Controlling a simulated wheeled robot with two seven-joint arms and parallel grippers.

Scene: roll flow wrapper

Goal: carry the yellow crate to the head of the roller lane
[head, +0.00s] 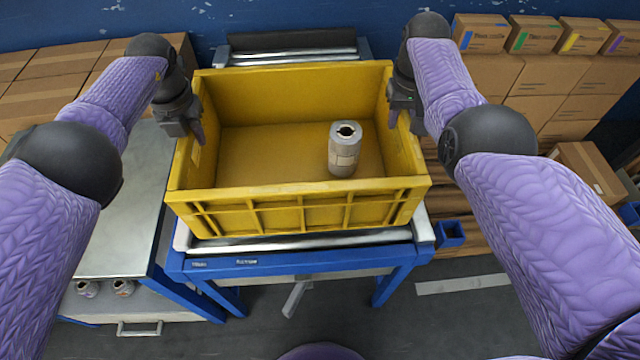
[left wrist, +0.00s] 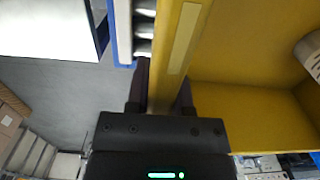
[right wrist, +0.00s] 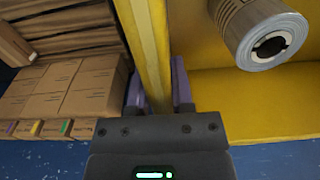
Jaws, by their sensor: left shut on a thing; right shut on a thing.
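The yellow crate (head: 300,190) is in the middle of the head view, over the roller lane (head: 385,237). One grey roll (head: 345,150) stands upright inside it, right of centre. My left gripper (head: 193,128) is shut on the crate's left wall; the left wrist view shows its fingers either side of that wall (left wrist: 178,50). My right gripper (head: 405,115) is shut on the right wall, and the right wrist view shows that wall (right wrist: 148,50) between its fingers. I cannot tell whether the crate's bottom touches the rollers.
A grey-topped table (head: 115,215) stands to the left of the lane. Stacked cartons (head: 570,85) fill the right back, and more cartons (head: 50,65) are at the left back. A small blue bin (head: 451,234) is by the lane's right corner. A blue wall closes the back.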

